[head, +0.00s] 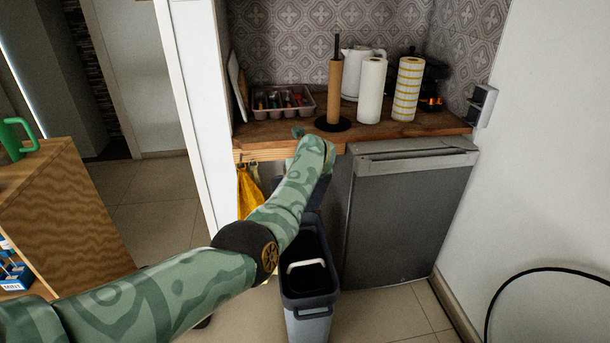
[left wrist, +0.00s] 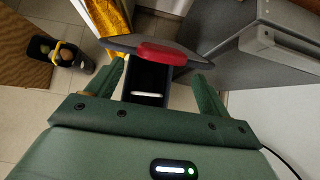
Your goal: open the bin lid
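The grey bin (head: 309,308) stands on the floor in front of the counter, with its top open and a white bar visible inside. Its dark lid (head: 316,192) appears raised at the back, partly hidden behind my left arm. In the left wrist view, the lid's dark edge (left wrist: 122,43) carries a red tab (left wrist: 160,53), and the bin's opening (left wrist: 147,82) shows below it. My left gripper (left wrist: 160,85) has its fingers spread apart, with the red tab just beyond and between them; contact cannot be told. In the head view, its fingers are mostly hidden by my arm. My right gripper is out of view.
A grey fridge (head: 405,220) stands right of the bin under the wooden counter (head: 395,130), which holds paper rolls and a kettle. A yellow cloth (head: 248,192) hangs left of the bin. A wooden cabinet (head: 65,225) is at the left.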

